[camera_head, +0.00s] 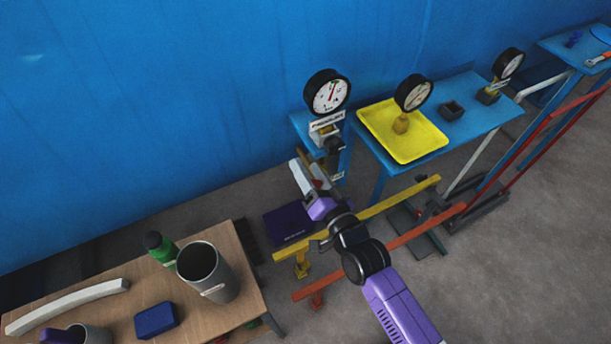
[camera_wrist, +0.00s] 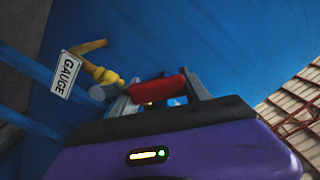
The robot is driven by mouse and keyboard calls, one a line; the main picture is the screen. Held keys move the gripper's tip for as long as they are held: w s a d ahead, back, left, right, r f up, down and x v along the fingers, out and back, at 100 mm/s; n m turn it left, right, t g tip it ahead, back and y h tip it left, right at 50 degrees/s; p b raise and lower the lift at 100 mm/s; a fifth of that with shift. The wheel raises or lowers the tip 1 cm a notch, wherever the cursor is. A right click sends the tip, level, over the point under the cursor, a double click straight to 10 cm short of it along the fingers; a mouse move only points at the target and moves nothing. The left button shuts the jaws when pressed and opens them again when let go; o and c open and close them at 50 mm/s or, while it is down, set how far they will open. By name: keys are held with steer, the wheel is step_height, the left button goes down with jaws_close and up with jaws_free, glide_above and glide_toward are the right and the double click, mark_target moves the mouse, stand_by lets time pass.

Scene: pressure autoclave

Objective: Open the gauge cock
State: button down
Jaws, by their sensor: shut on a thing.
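A red handle (camera_wrist: 157,89), which I take to be the gauge cock's lever, lies crosswise between the grey fingers of my gripper (camera_wrist: 160,96) in the wrist view. My gripper is shut on it. A yellow brass fitting with a bent pipe (camera_wrist: 97,68) is just left of the handle, with a white GAUGE tag (camera_wrist: 66,75) beside it. In the head view my gripper (camera_head: 309,172) is low, just left of the blue stand below the pressure gauge (camera_head: 327,93). The cock itself is not clearly visible there, and the handle's join to the fitting is partly hidden.
A blue table (camera_head: 476,113) with a yellow tray (camera_head: 377,137) and more gauges stands to the right. Yellow (camera_head: 350,222) and red (camera_head: 385,250) rails run close by my arm. A wooden table (camera_head: 115,285) with cups is lower left. A blue wall (camera_head: 150,100) is behind.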

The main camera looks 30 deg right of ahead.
steer(key=shift+d+r+m, duration=0.25)
steer(key=shift+d+m, duration=0.05)
steer(key=shift+m, duration=0.2)
steer(key=c, duration=0.8)
jaws_free()
steer(key=s+b, duration=0.1)
steer(key=s, duration=0.6)
steer(key=shift+s+b, duration=0.4)
